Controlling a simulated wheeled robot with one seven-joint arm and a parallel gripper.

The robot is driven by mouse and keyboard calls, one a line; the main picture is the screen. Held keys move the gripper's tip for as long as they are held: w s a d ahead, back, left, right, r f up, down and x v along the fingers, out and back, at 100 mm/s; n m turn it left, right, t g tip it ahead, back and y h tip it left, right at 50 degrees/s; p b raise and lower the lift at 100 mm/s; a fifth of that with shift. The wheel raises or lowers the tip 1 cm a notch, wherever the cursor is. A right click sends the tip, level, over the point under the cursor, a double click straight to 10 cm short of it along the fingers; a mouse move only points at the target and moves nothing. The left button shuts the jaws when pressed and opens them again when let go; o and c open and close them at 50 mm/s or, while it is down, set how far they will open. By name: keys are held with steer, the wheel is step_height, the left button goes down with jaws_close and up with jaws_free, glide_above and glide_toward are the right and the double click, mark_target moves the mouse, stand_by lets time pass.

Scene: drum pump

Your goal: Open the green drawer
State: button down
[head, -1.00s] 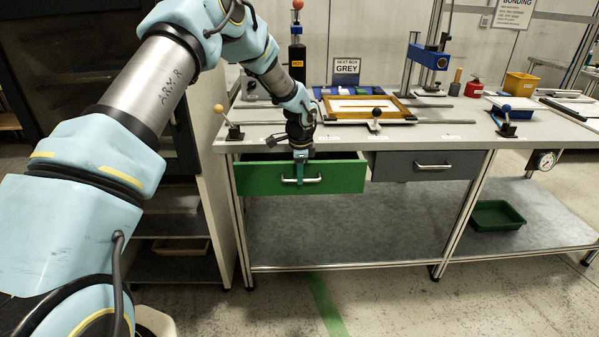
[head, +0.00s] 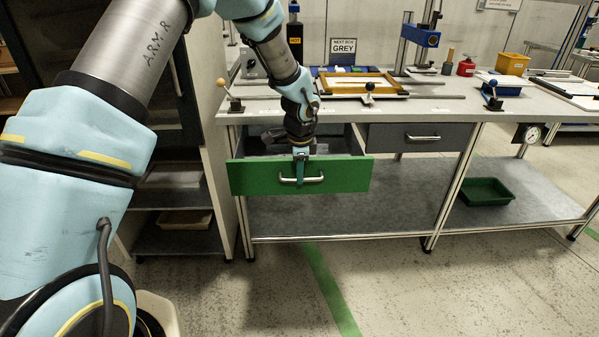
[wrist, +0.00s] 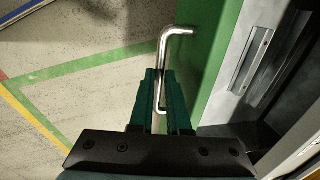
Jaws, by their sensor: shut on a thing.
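The green drawer (head: 345,176) is under the left part of the workbench and stands partly pulled out, with its inside showing behind the front panel. In the wrist view its green front (wrist: 215,60) is at the centre right. Its silver bar handle (head: 287,180) is on the front panel and also shows in the wrist view (wrist: 166,48). My gripper (head: 300,177) is shut on the handle, with its green fingers (wrist: 160,100) around the bar. The fingers hide part of the bar.
A closed grey drawer (head: 400,137) with its own handle is to the right of the green one. The bench top (head: 440,105) carries clamps, a wooden frame (head: 355,85) and boxes. A green tray (head: 487,191) is on the lower shelf.

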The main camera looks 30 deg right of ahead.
steer(key=c, duration=0.9)
jaws_free()
steer(key=r, duration=0.3)
steer(key=s+r+b, duration=0.1)
steer(key=r, duration=0.3)
steer(key=a+r, duration=0.1)
steer(key=r, duration=0.2)
steer(key=shift+s+r, duration=0.3)
steer(key=shift+s, duration=0.1)
steer(key=w+a+r+n, duration=0.1)
steer(key=a+r+n, duration=0.2)
steer(key=a+n, duration=1.4)
steer(key=s+a+n, duration=0.1)
steer(key=s+a, duration=0.1)
steer(key=a, duration=0.5)
steer(key=s+a+n, duration=0.2)
steer(key=s+a, duration=0.1)
steer(key=a, duration=0.4)
steer(key=s+a+n, duration=0.1)
steer(key=s+a, duration=0.2)
steer(key=a, duration=0.4)
steer(key=shift+a+r+n+y+p, duration=0.25)
steer(key=shift+n+y+p, duration=0.05)
steer(key=shift+n, duration=0.1)
